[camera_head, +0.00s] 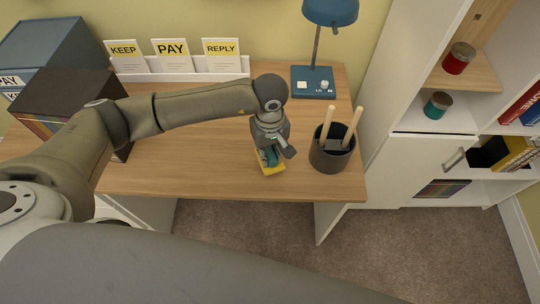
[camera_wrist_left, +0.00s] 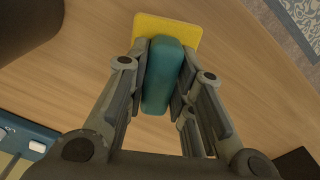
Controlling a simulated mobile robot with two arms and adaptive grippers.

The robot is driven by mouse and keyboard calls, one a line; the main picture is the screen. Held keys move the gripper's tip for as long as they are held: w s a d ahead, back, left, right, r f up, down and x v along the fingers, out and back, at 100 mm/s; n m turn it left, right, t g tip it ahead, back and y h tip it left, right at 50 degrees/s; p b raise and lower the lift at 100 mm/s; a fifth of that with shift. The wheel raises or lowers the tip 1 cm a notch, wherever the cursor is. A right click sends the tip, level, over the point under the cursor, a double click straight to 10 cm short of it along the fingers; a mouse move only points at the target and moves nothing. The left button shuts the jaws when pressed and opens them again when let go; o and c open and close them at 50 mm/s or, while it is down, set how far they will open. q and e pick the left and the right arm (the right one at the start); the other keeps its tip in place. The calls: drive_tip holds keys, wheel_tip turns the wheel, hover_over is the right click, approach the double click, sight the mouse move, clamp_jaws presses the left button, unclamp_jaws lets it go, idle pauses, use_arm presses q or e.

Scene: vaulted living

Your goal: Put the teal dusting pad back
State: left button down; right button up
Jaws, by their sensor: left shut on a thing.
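The teal dusting pad (camera_wrist_left: 163,75) is a rounded teal block between the fingers of my left gripper (camera_wrist_left: 165,85). A flat yellow piece (camera_wrist_left: 167,30) shows beneath and beyond it; I cannot tell whether they are joined. In the head view my left gripper (camera_head: 270,147) points down near the desk's front edge, shut on the teal block. The yellow piece (camera_head: 272,169) is at or just above the desk top there; contact is unclear. The fingers hide part of the pad. My right gripper is not in view.
A dark pot (camera_head: 331,158) with two wooden handles stands close right of the gripper. A blue lamp (camera_head: 314,84), card holder (camera_head: 180,72) and dark box (camera_head: 72,97) stand on the wooden desk (camera_head: 185,145). White shelves (camera_head: 440,120) hold a red jar (camera_head: 458,59) and teal jar (camera_head: 437,105).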

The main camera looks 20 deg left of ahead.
sight(270, 158)
use_arm(q)
wheel_tip(270, 158, down, 3)
drive_tip(key=shift+w+f+p, duration=0.1)
drive_tip(key=shift+p, duration=0.55)
drive_tip(key=shift+f+b, duration=0.3)
drive_tip(key=shift+b, duration=0.05)
drive_tip(key=c, duration=1.3)
unclamp_jaws()
drive_tip(key=shift+r, duration=0.1)
drive_tip(key=shift+o, duration=0.2)
drive_tip(key=shift+r+p, duration=0.3)
drive_tip(key=shift+p, duration=0.15)
wheel_tip(270, 158, up, 10)
drive_tip(key=b, duration=0.2)
drive_tip(key=shift+r+b, duration=0.25)
drive_tip(key=shift+b, duration=0.1)
drive_tip(key=shift+r, duration=0.65)
